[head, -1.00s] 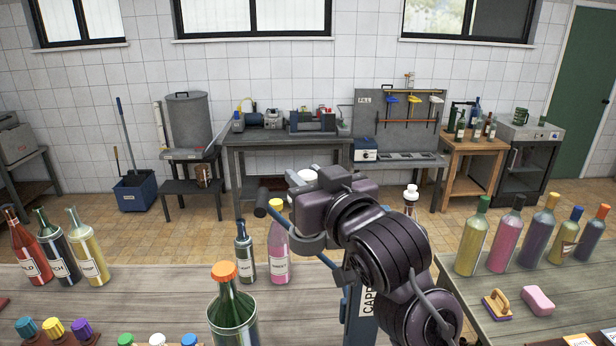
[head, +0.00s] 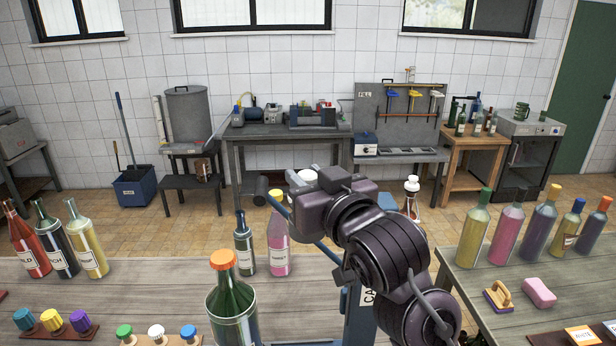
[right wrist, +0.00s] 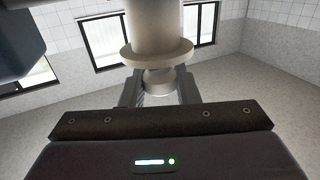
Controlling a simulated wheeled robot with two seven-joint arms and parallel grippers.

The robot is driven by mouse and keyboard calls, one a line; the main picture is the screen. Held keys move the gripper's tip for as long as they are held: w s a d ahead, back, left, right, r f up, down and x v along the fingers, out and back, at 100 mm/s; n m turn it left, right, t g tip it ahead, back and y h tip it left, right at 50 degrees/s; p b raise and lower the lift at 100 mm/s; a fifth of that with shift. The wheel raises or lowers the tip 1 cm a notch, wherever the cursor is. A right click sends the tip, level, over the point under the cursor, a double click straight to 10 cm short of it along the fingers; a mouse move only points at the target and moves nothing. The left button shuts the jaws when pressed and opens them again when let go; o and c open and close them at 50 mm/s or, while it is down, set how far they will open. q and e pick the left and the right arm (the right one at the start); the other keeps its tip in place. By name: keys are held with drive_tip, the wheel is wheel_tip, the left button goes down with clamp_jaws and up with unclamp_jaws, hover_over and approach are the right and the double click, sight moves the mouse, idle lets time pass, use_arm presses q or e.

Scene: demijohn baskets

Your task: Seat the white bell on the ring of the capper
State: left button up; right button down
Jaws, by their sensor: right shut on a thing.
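My right gripper (right wrist: 158,88) is shut on the narrow neck of a pale, off-white piece with a wide flange and a cylinder above it, which I take as the white bell (right wrist: 158,35). In the head view a bit of white (head: 307,175) shows just beyond my right gripper (head: 312,190). The capper is a blue stand (head: 360,318) with a partly covered label and a lever with a black handle (head: 262,188). My wrist and forearm hide much of it. Its ring is not visible, so I cannot tell whether the bell touches it. My left gripper is out of view.
A green bottle with an orange top (head: 232,300) stands in front, left of the capper. A pink bottle (head: 279,245) and a dark bottle (head: 244,245) stand close behind. Coloured knobs (head: 52,321) line the near left. The right table (head: 480,300) holds several bottles and a pink sponge.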

drive_tip(key=shift+f+b, duration=1.25)
drive_tip(key=shift+f, duration=0.6)
drive_tip(key=c, duration=1)
unclamp_jaws()
drive_tip(key=shift+s+d+f+b, duration=0.1)
drive_tip(key=shift+s+d+b, duration=0.2)
drive_tip(key=shift+s, duration=0.2)
drive_tip(key=b+v, duration=0.1)
drive_tip(key=v, duration=0.5)
drive_tip(key=shift+s+d, duration=0.1)
drive_tip(key=shift+s, duration=0.2)
